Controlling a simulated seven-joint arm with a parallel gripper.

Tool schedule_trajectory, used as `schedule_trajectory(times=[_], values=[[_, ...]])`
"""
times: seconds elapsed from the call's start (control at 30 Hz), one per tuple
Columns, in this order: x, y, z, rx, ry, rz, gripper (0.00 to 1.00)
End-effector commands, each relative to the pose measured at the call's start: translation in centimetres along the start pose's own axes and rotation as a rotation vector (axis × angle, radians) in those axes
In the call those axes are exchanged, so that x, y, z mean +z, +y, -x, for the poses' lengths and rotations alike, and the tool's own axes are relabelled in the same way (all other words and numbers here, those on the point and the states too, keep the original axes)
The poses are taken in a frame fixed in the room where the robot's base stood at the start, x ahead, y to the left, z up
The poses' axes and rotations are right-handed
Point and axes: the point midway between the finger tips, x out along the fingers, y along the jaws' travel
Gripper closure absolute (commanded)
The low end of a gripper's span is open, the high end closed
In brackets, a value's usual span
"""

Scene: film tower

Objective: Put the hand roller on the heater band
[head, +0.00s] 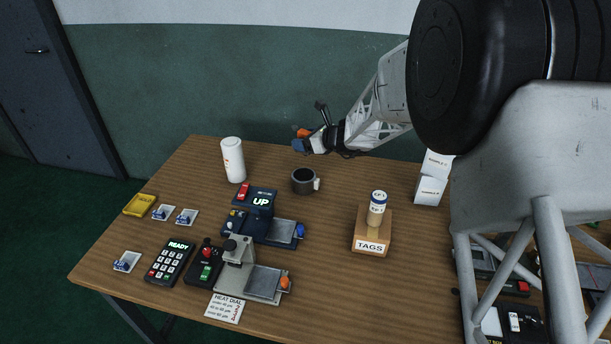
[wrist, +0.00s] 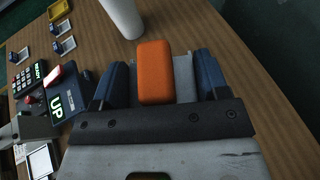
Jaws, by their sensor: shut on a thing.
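My gripper (head: 309,144) is raised above the far edge of the table, near the wall. In the wrist view its two blue fingers (wrist: 160,80) stand on either side of an orange block with a grey part beside it, which I take for the hand roller (wrist: 167,68). Its orange also shows in the head view (head: 303,132); its lower part is hidden. I cannot tell for certain which part is the heater band. A blue device with an UP sign (head: 261,202) and a grey device with a flat plate (head: 264,283) stand on the table, well below my gripper.
A dark mug (head: 303,181) and a white cylinder (head: 233,160) stand near the back. A TAGS block (head: 371,246) bears a small jar (head: 377,208). A READY keypad (head: 168,262), a control box (head: 204,265) and a heat dial card (head: 224,308) lie in front. The table between mug and TAGS block is clear.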

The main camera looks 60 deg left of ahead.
Motion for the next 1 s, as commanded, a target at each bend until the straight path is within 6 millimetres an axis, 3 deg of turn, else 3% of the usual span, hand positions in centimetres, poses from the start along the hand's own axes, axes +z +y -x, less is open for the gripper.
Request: schedule_trajectory(times=[0.47, 1.0], values=[[-0.5, 0.0, -0.2, 0.000, -0.001, -0.001, 0.59], [-5.7, 0.0, -2.4, 0.000, -0.001, 0.001, 0.59]])
